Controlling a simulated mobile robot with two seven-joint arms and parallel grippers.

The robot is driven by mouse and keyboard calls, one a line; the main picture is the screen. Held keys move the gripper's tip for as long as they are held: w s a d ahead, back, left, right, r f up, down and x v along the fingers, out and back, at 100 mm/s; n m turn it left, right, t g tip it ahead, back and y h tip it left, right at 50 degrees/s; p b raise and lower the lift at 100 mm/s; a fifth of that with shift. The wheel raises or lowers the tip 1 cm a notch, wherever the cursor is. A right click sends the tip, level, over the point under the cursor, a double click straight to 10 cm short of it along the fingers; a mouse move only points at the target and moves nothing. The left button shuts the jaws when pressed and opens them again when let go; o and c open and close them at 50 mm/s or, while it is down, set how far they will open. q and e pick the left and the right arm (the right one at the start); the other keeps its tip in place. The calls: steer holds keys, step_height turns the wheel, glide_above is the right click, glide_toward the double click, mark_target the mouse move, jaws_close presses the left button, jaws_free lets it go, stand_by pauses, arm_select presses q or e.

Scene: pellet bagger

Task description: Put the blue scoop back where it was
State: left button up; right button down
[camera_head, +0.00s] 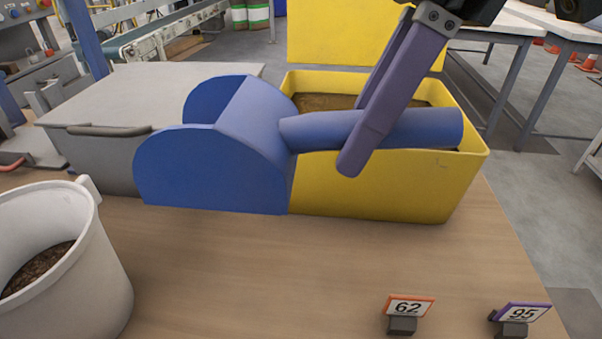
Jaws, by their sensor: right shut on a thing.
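The blue scoop (225,150) is in the middle of the view, its broad pan to the left and its round handle to the right. My right gripper (362,150) comes down from the top right and is shut on the scoop's handle. Its purple finger lies across the near side of the handle; the other finger is mostly hidden. The scoop appears in front of the yellow bin (385,190) and the grey box; I cannot tell whether its lower edge touches the table. My left gripper is not in view.
The yellow bin holds brown pellets, and its yellow lid stands up behind. A grey lidded box (130,95) is at the left. A white bucket (95,270) with brown contents stands front left. Tags 62 (407,308) and 95 (520,315) stand front right. The wooden table's (270,280) front middle is clear.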

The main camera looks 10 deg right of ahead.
steer(key=shift+s+d+f, duration=0.1)
steer(key=shift+d+f, duration=0.05)
steer(key=shift+f, duration=0.4)
steer(key=shift+s+d+f, duration=0.1)
steer(key=shift+d+f, duration=0.05)
steer(key=shift+f, duration=0.4)
step_height(320, 180, down, 18)
steer(key=b, duration=0.4)
steer(key=shift+w+a+f, duration=0.1)
steer(key=shift+a, duration=0.05)
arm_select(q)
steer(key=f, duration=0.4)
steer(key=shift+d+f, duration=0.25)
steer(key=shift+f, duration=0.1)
arm_select(e)
steer(key=c, duration=1)
jaws_free()
steer(key=shift+f+b, duration=0.1)
steer(key=shift+b, duration=0.2)
steer(key=shift+c, duration=0.2)
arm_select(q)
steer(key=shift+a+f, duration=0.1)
arm_select(e)
steer(key=o, duration=0.5)
steer(key=shift+c, duration=0.2)
